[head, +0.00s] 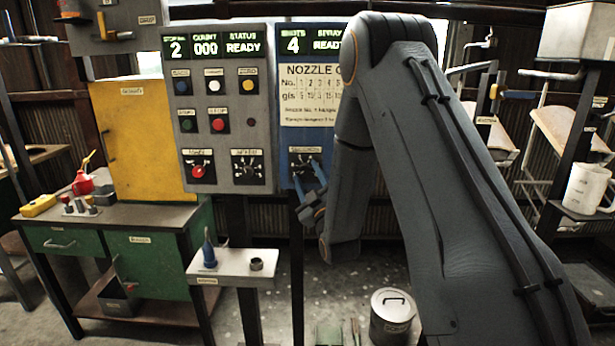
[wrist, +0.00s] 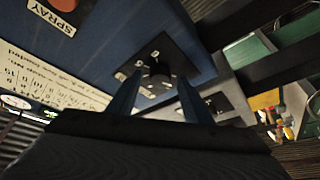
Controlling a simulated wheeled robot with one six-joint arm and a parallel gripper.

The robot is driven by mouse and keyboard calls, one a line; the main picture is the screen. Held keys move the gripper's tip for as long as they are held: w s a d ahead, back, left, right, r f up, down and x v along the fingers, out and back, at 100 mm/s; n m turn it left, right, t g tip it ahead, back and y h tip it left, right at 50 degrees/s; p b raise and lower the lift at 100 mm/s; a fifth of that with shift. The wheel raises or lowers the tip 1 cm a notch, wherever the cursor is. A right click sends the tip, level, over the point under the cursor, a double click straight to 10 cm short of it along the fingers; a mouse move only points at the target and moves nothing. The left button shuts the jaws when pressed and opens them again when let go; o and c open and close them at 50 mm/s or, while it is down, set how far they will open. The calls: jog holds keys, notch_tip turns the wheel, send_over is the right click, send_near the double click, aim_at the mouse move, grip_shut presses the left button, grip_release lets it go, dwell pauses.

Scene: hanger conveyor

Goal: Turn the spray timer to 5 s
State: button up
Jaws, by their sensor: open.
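The spray timer dial (wrist: 158,76) is a dark round knob on a black square plate on the blue panel, in the upper middle of the wrist view. In the head view its plate (head: 304,157) shows at the bottom of the blue panel, partly hidden behind my gripper. My gripper (head: 318,182) is open in front of the dial. In the wrist view its blue fingers (wrist: 155,92) stand on either side of the knob. I cannot tell whether they touch it. The marks on the dial are too small to read, so its setting is unclear.
A grey control panel (head: 222,130) with buttons and another dial (head: 248,166) stands just left of the blue panel. A green workbench (head: 120,225) stands at the left. A lidded can (head: 391,318) is on the floor.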

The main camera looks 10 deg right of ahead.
jog(key=shift+c, duration=0.3)
jog(key=c, duration=1)
